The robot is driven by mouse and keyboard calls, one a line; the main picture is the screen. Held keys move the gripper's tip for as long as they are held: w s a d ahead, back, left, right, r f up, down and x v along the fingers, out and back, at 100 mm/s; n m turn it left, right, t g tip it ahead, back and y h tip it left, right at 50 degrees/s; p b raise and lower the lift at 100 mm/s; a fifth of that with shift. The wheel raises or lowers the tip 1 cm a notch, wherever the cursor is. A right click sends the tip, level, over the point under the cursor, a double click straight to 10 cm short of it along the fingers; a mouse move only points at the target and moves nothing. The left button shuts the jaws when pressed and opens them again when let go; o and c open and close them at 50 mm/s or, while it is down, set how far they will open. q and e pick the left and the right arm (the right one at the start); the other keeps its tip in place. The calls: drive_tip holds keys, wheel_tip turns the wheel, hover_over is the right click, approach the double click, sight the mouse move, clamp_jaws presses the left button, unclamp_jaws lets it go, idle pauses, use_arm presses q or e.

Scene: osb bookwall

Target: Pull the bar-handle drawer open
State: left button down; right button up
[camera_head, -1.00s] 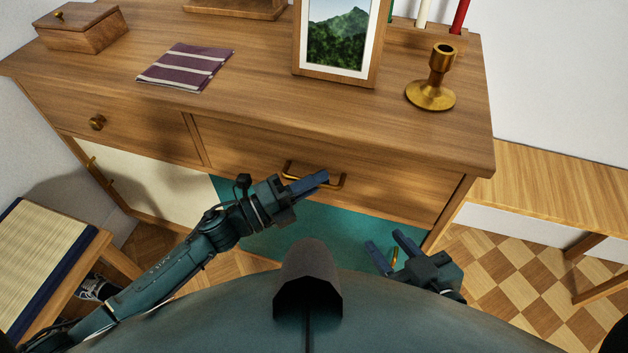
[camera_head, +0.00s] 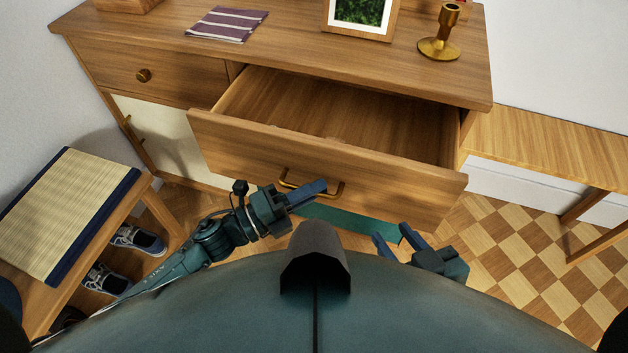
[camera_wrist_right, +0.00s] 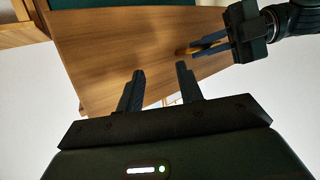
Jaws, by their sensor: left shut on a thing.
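The bar-handle drawer (camera_head: 225,140) stands pulled out of the wooden dresser, and its inside shows bare wood. Its brass bar handle (camera_head: 338,190) is on the front panel. My left gripper (camera_head: 312,188) is shut on the handle, its fingers covering part of the bar. In the right wrist view the left gripper (camera_wrist_right: 200,46) shows at the drawer front (camera_wrist_right: 130,50). My right gripper (camera_head: 390,240) is open and empty, below and in front of the drawer, apart from it. Its two spread fingers show in the right wrist view (camera_wrist_right: 158,88).
The dresser top holds a striped cloth (camera_head: 228,23), a framed picture (camera_head: 360,15) and a brass candlestick (camera_head: 440,45). A knobbed drawer (camera_head: 170,80) is shut at left. A bench (camera_head: 65,215) with shoes (camera_head: 135,240) below stands at left. Checkered floor at right is clear.

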use_arm(q)
drive_tip(key=shift+s+a+p, duration=0.15)
drive_tip(key=shift+s+a, duration=0.15)
drive_tip(key=shift+s, duration=0.65)
drive_tip(key=shift+s+a+p, duration=0.15)
drive_tip(key=shift+s+a, duration=0.15)
drive_tip(key=shift+s, duration=0.6)
drive_tip(key=c, duration=1.5)
unclamp_jaws()
drive_tip(key=v, duration=1.3)
drive_tip(key=shift+s, duration=0.1)
